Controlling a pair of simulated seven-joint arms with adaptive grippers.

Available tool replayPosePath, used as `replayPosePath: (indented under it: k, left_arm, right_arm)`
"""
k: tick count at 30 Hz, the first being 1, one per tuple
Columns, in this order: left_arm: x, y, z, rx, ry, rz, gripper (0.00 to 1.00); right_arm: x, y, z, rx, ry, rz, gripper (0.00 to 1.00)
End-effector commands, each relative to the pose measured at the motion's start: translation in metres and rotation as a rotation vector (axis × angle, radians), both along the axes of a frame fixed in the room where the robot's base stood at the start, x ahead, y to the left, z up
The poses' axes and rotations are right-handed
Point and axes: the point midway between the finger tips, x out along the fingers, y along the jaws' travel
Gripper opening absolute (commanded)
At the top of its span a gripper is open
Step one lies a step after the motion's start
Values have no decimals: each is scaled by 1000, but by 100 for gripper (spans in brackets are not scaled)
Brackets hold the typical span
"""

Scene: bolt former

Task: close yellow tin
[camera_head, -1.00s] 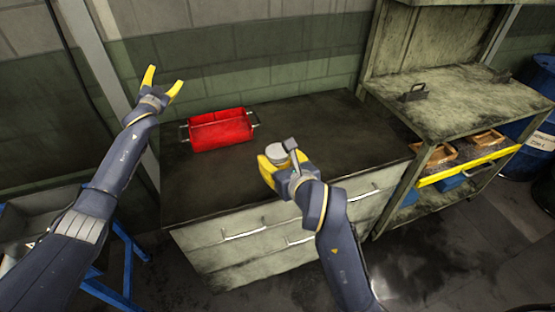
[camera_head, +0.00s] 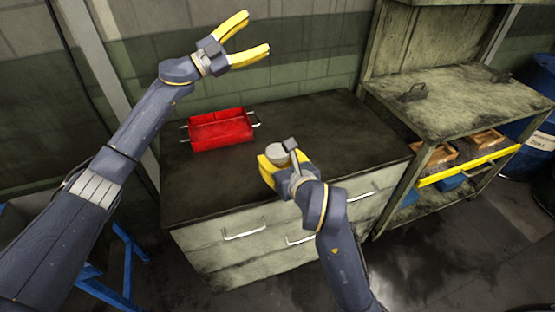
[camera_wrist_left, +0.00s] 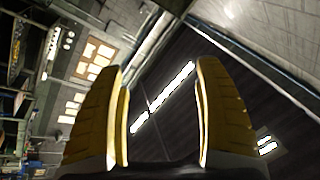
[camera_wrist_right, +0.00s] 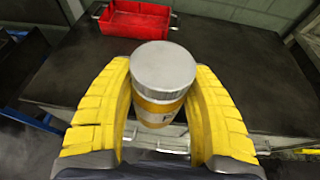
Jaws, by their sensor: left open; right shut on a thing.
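The yellow tin (camera_wrist_right: 158,100) is a small can with a grey metal top and a yellow band, seen in the right wrist view. My right gripper (camera_wrist_right: 160,92) is shut on it. In the head view my right gripper (camera_head: 278,162) holds the tin at the front edge of the dark worktop, and only its grey top (camera_head: 277,152) shows clearly. A grey lid-like disc (camera_wrist_right: 163,64) covers the tin's upper end; whether it is fully seated I cannot tell. My left gripper (camera_head: 255,36) is open and empty, raised high in front of the wall, far from the tin.
A red tray (camera_head: 221,131) with metal handles stands on the dark worktop (camera_head: 330,125) of a drawer cabinet. A metal shelf unit (camera_head: 450,100) with a yellow rail and small boxes is at the right. The worktop around the tray is clear.

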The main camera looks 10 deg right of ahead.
Motion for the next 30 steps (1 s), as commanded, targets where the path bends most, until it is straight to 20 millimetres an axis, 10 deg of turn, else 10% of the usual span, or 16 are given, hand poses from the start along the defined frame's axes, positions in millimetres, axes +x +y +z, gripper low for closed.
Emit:
replayPosePath:
  k: [15,30]
  left_arm:
    - [-156,-113,-51,603,273,-528,70]
    - [-222,-85,-122,1326,818,-245,70]
  right_arm:
    - [0,0,1,1,-2,0,0]
    - [0,0,1,1,-2,0,0]
